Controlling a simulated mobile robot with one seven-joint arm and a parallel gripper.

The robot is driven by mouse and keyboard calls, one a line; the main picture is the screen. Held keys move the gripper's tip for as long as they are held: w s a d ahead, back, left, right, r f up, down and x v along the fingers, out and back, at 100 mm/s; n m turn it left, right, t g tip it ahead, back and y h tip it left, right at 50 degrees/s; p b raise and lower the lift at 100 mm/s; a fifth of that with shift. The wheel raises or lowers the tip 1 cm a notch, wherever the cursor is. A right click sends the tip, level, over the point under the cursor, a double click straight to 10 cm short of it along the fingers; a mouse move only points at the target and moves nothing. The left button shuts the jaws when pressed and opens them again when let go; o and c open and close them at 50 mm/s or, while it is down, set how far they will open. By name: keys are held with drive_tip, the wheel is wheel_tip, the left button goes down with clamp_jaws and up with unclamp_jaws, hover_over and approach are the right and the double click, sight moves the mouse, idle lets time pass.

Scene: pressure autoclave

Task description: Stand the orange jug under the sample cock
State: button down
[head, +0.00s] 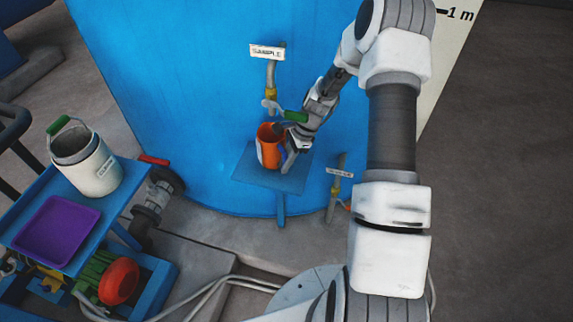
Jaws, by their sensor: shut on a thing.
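The orange jug (268,155) is upright at the small blue shelf (245,175) on the front of the blue vessel. I cannot tell whether its base touches the shelf. The sample cock (271,98), a pipe with a yellow fitting and a green handle, comes out above it under a white label reading SAMPLE (267,52). The jug's mouth is just below the cock's outlet. My gripper (287,158) is shut on the jug at its right side. The fingers partly hide that side.
A second labelled cock (336,190) stands low on the right. At left, a blue cart (125,180) carries a white pail (88,165) with a green handle and a purple tray (57,232). A valve with a red handle (154,160) juts out near the cart. Hoses cross the floor.

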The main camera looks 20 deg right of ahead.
drive_tip(key=shift+d+f, duration=0.2)
drive_tip(key=shift+f, duration=0.5)
drive_tip(key=shift+f, duration=0.2)
drive_tip(key=c, duration=0.8)
unclamp_jaws()
drive_tip(key=shift+r, duration=0.15)
drive_tip(key=shift+d+r, duration=0.1)
drive_tip(key=shift+r, duration=0.1)
drive_tip(key=d, duration=0.4)
drive_tip(key=d+r, duration=0.1)
drive_tip(key=d, duration=0.3)
drive_tip(key=d+r, duration=0.1)
drive_tip(key=d, duration=0.4)
drive_tip(key=shift+r, duration=0.25)
